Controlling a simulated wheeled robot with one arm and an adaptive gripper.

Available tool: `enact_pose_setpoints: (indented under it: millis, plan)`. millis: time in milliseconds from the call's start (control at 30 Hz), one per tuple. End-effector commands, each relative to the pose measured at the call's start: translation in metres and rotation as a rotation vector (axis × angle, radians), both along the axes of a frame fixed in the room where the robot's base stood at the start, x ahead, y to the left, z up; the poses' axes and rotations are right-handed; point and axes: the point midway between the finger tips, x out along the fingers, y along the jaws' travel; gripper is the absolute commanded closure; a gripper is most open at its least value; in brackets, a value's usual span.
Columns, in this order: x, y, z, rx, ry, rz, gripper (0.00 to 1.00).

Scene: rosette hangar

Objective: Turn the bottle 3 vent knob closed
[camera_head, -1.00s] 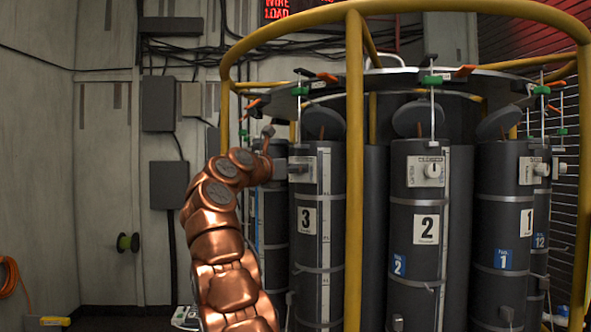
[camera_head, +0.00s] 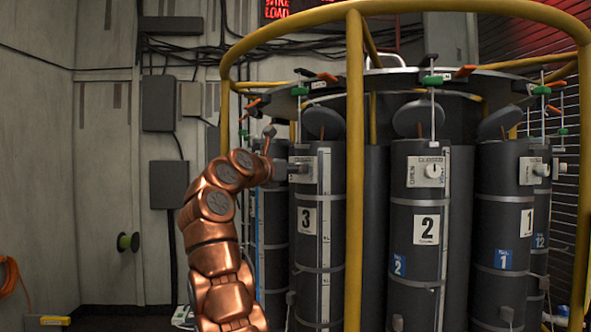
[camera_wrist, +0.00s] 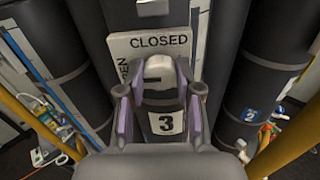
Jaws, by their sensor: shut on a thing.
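Bottle 3 (camera_head: 308,250) is a tall dark grey cylinder with a white "3" label, left of the yellow post in the head view. Its vent plate (camera_wrist: 124,45), lettered CLOSED along the top and OPEN down the left side, shows in the wrist view. The white vent knob (camera_wrist: 160,72) sits in front of the plate with a dark mark on its face. My gripper (camera_wrist: 160,92) is shut on the knob, one finger on each side.
A yellow post (camera_head: 354,180) and top rail (camera_head: 440,10) of the cage stand close right of my arm. Bottle 2 (camera_head: 415,265) and bottle 1 (camera_head: 500,275) stand to the right. Wall boxes (camera_head: 158,104) are behind at left. The floor at left is mostly clear.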

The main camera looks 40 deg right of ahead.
Motion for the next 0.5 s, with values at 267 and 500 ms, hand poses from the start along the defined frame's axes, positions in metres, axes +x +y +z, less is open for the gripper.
enact_pose_setpoints:
  millis: [267,500]
  plan:
    - [-0.0012,-0.0002,0.0008,0.007,-0.044,-0.002,1.00]
    - [-0.0013,-0.0006,0.0002,0.014,-0.086,-0.003,1.00]
